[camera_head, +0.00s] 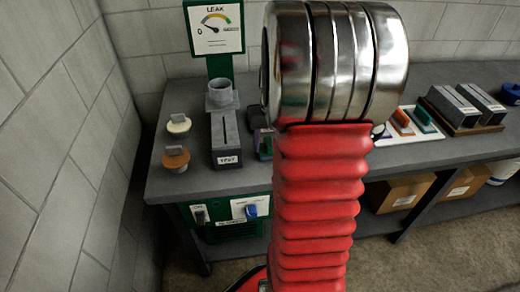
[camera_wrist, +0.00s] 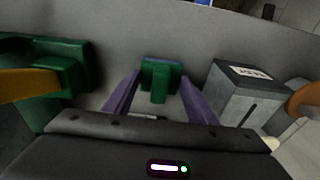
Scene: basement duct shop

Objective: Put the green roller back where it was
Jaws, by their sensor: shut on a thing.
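My gripper's purple fingers stand either side of a small green piece with an upright tab, the green roller (camera_wrist: 160,82), in the wrist view. The gripper (camera_wrist: 155,95) is shut on it. In the head view my arm hides most of the gripper; a bit of purple and green shows at the arm's left edge, just right of the grey slotted block (camera_head: 225,140). That labelled block also stands right of the gripper in the wrist view (camera_wrist: 245,90). Whether the roller touches the bench cannot be told.
The grey bench (camera_head: 190,187) holds a cream knob (camera_head: 179,124) and a brown knob (camera_head: 176,158) at left. A LEAK gauge (camera_head: 215,27) stands behind. Right of my arm are a white board (camera_head: 408,137) with orange and green handled pieces, and grey blocks (camera_head: 452,103) on a wooden tray.

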